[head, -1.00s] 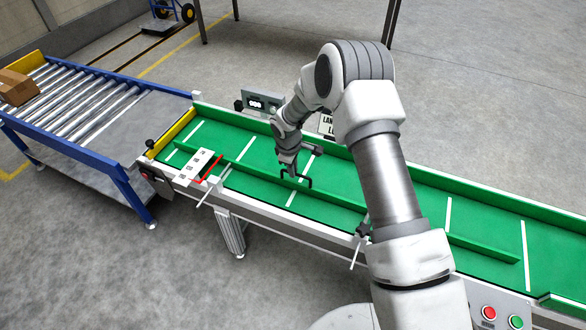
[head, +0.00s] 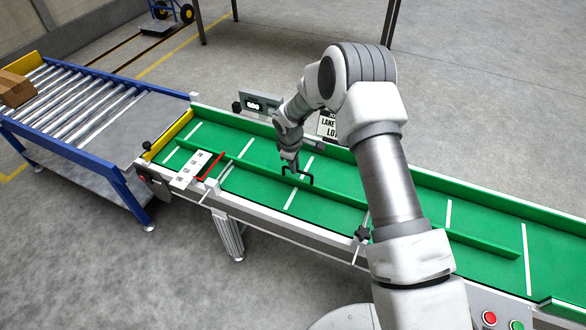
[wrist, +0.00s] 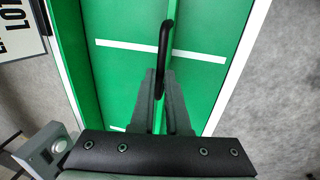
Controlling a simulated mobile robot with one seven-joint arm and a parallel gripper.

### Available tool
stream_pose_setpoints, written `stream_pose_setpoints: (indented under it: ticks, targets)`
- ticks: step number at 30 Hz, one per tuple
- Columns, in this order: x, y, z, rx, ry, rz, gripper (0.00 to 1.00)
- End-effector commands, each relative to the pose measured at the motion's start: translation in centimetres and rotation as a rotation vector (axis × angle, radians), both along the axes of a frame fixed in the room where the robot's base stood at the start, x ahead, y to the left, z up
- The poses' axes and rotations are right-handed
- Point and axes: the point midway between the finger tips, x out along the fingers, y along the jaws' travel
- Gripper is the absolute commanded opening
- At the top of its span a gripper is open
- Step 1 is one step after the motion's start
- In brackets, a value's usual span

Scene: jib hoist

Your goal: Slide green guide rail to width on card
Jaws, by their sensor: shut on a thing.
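The green guide rail (head: 430,231) runs lengthwise along the green conveyor bed. A black handle (head: 299,174) stands on it; in the wrist view the handle (wrist: 166,40) reaches up from between my fingers. My gripper (head: 291,165) is shut on this handle, and it also shows in the wrist view (wrist: 163,75). The card (head: 328,125) stands at the far side, partly hidden by my arm; in the wrist view its corner (wrist: 22,28) shows part of "LOT". Its width figure cannot be read. A white marked plate (head: 189,171) with a red strip (head: 209,167) lies near the rail's left end.
A dark knob (head: 362,234) sits on the near side frame (head: 290,232), partly beside my arm. A roller table (head: 80,100) with a cardboard box (head: 16,88) adjoins the left end. Red and green buttons (head: 502,320) are at lower right.

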Motion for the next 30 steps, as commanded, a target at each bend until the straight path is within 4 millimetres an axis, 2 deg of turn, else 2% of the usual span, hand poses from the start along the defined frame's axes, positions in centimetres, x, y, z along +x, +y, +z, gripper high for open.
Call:
stream_pose_setpoints:
  ticks: [3, 11, 12, 16, 17, 26, 30]
  targets:
    - [0.7, -0.2, 0.0, 0.003, -0.004, 0.001, 0.0]
    - [0.7, -0.2, 0.1, 0.003, -0.003, 0.0, 0.0]
    - [0.7, -0.2, 0.1, 0.003, -0.002, 0.0, 0.17]
    - [0.6, -0.2, 0.1, 0.003, -0.002, 0.0, 0.41]
    - [0.6, -0.2, 0.1, 0.003, -0.002, 0.0, 0.43]
    - [0.6, -0.2, 0.2, 0.002, -0.002, -0.001, 0.43]
    - [0.4, -0.1, 1.6, 0.002, -0.003, 0.0, 0.43]
